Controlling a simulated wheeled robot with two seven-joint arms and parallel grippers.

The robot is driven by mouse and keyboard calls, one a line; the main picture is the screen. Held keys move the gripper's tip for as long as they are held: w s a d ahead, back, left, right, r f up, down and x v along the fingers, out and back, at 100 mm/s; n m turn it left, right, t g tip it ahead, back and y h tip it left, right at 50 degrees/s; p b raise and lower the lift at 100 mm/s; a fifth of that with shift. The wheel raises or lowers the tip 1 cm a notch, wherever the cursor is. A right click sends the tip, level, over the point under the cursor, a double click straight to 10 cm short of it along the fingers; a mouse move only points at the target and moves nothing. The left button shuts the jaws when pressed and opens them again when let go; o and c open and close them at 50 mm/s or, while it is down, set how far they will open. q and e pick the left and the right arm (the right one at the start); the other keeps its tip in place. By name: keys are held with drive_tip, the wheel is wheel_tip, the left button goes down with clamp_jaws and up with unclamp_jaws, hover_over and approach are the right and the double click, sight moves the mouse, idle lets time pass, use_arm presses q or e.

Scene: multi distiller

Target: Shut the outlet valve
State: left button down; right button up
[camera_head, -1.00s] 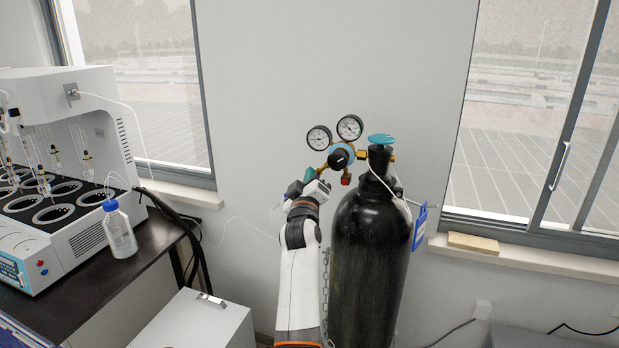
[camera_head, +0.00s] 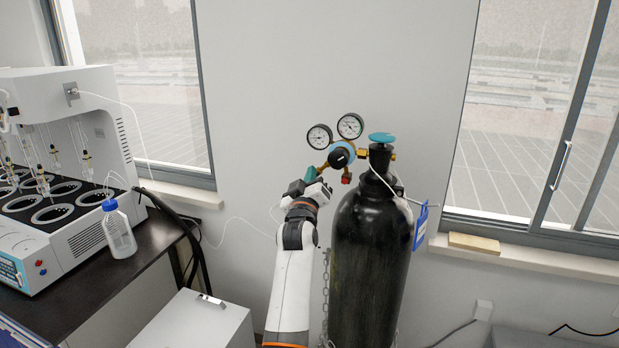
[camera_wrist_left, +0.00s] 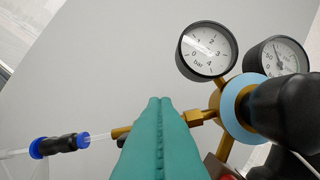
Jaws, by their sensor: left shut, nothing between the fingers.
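The regulator (camera_head: 341,155) with two round gauges sits on top of a black gas cylinder (camera_head: 368,255). A brass outlet pipe (camera_head: 323,169) runs from it to the left and down. In the left wrist view the regulator's black knob with a blue ring (camera_wrist_left: 240,108) is at the right, and the brass pipe (camera_wrist_left: 200,116) passes behind my fingers. My left gripper (camera_head: 311,175) is at this outlet side, left of the cylinder top. Its teal fingers (camera_wrist_left: 160,102) are shut together with nothing between them. They hide part of the pipe, and I cannot make out the outlet valve clearly. My right gripper is not in view.
A teal cylinder handwheel (camera_head: 382,138) is right of the regulator. A distiller (camera_head: 70,170) and a bottle (camera_head: 119,232) stand on the dark table at left. A white box (camera_head: 195,322) is below. The wall above the gauges is clear.

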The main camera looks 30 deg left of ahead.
use_arm(q)
drive_tip(key=shift+f+m, duration=0.1)
drive_tip(key=shift+m, duration=0.4)
drive_tip(key=shift+w+d+f+m+t+h+p, duration=0.1)
drive_tip(key=shift+d+f+m+t+h, duration=0.15)
drive_tip(key=shift+m+h, duration=2)
drive_tip(key=shift+d+f+m+t+h+p, duration=0.1)
drive_tip(key=shift+d+f+m+t+h, duration=0.3)
drive_tip(key=shift+m, duration=3.6)
drive_tip(key=shift+w+a+m+t+h+p, duration=0.15)
drive_tip(key=shift+m+h, duration=1.3)
drive_tip(key=shift+m, duration=1.7)
drive_tip(key=shift+s+d+f, duration=0.1)
drive_tip(key=shift+f, duration=0.05)
